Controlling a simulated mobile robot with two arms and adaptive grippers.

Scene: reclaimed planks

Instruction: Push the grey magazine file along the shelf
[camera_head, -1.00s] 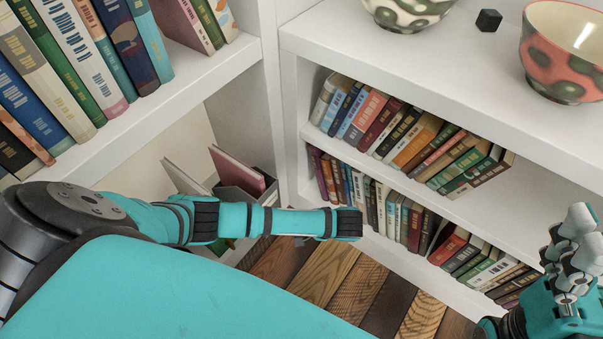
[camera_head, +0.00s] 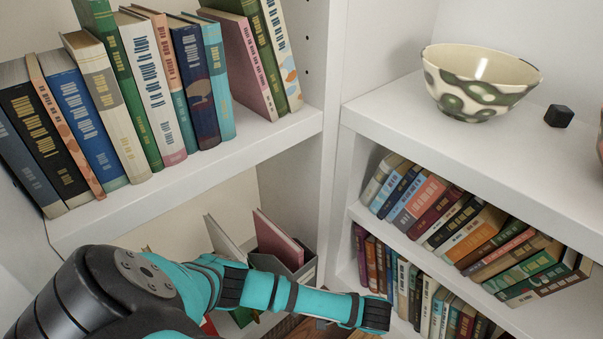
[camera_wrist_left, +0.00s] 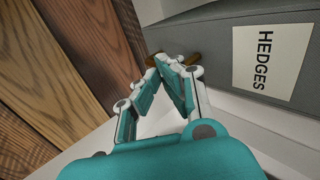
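The grey magazine file (camera_head: 309,270) stands on the lower shelf at the left, partly hidden behind my left arm, in the head view. A pink-red book (camera_head: 278,238) sticks up out of it. In the left wrist view the file (camera_wrist_left: 215,35) fills the upper right, with a white label (camera_wrist_left: 272,57) reading "HEDGES". My left gripper (camera_wrist_left: 176,62) has its fingertips together at the file's lower left end. They look close to or touching it; I cannot tell which. A brown piece beside the tips is partly hidden. My right gripper is out of view.
A row of books (camera_head: 150,95) fills the shelf above. A white upright panel (camera_head: 333,150) divides this unit from the right one, which holds a patterned bowl (camera_head: 478,85), a black cube (camera_head: 559,116) and leaning books. Wooden planks (camera_wrist_left: 75,60) lie below the shelf edge.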

